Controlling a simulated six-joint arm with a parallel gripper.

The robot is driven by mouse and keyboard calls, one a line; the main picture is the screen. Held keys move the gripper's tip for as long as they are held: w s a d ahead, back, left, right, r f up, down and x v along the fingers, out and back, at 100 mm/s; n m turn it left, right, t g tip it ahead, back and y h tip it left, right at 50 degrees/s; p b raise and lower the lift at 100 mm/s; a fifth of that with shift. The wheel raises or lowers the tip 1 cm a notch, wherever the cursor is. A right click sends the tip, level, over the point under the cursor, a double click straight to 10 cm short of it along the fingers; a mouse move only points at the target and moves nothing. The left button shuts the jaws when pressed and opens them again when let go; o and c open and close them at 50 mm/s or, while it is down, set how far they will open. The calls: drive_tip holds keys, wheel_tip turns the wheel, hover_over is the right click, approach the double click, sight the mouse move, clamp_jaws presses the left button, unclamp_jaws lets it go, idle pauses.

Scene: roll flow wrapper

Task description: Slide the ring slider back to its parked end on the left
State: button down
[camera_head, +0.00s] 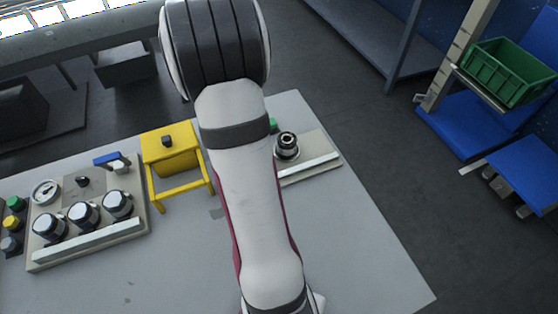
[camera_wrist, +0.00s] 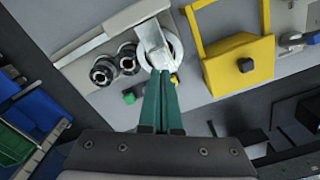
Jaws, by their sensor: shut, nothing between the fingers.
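In the wrist view, a pale round piece with a white upright part (camera_wrist: 155,42) lies at the tips of my gripper (camera_wrist: 163,75). It may be the ring slider, but I cannot tell for sure. Its parked end is not clear either. My gripper's green fingers are together and empty. They reach toward the pale piece; I cannot tell whether they touch it. The piece stands beside two black knobs on the panel (camera_wrist: 65,62). In the head view, my white arm hides the gripper and this part of the panel (camera_head: 328,148).
A yellow box with a frame (camera_head: 170,158) stands left of my arm. Further left is a panel with a gauge, knobs and a blue handle (camera_head: 108,160). A black round knob (camera_head: 287,142) shows right of my arm. The front right of the grey table (camera_head: 355,255) is clear.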

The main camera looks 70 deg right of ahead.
drive_tip(key=c, duration=1.1)
unclamp_jaws()
drive_tip(key=s+r+m, duration=0.1)
drive_tip(key=s+r+m+y, duration=0.1)
drive_tip(key=s+m, duration=0.1)
drive_tip(key=s+r+m, duration=0.1)
drive_tip(key=s+m, duration=0.1)
drive_tip(key=shift+s+d+r+t, duration=0.1)
drive_tip(key=shift+d+r+t, duration=0.1)
drive_tip(key=shift+t, duration=0.2)
drive_tip(key=shift+c, duration=0.2)
drive_tip(key=o, duration=0.5)
drive_tip(key=s+r+m, duration=0.1)
drive_tip(key=m, duration=0.1)
drive_tip(key=s+a+r+m+t+y, duration=0.1)
drive_tip(key=s+r+m, duration=0.1)
drive_tip(key=s+r+m+t+y, duration=0.1)
drive_tip(key=r+m, duration=0.1)
drive_tip(key=shift+s+a+m, duration=0.15)
drive_tip(key=shift+a+m, duration=0.05)
drive_tip(key=shift+m, duration=0.1)
drive_tip(key=shift+c, duration=0.2)
drive_tip(key=x, duration=1.5)
drive_tip(key=shift+w+a+f, duration=0.15)
drive_tip(key=shift+w+a, duration=0.15)
clamp_jaws()
